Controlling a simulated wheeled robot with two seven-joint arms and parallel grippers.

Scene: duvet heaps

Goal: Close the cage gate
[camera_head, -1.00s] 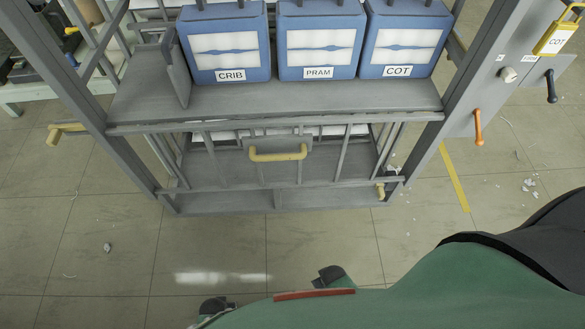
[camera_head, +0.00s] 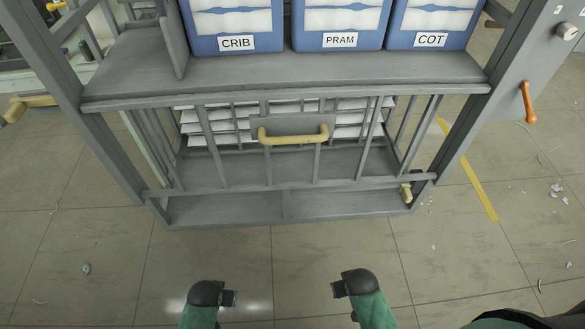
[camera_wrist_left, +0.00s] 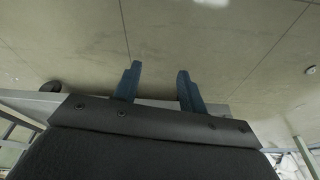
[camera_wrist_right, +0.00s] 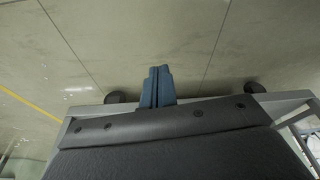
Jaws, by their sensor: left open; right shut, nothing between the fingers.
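The cage gate is a grey barred panel (camera_head: 268,165) below the shelf in the head view, with a yellow handle (camera_head: 293,135) at its upper middle. I cannot tell whether it is fully seated. A small yellow catch (camera_head: 405,192) is at its lower right corner. My two green arms with dark ends stand at the bottom of the head view, over the floor, apart from the gate. In the left wrist view, my left gripper (camera_wrist_left: 157,72) has its blue fingers apart and empty. In the right wrist view, my right gripper (camera_wrist_right: 159,72) has its fingers together, holding nothing.
Blue bins marked CRIB (camera_head: 235,28), PRAM (camera_head: 340,25) and COT (camera_head: 432,25) stand on the grey shelf (camera_head: 285,82) above the gate. White slatted stacks show behind the bars. An orange handle (camera_head: 528,102) is at right. The tiled floor in front is mostly clear.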

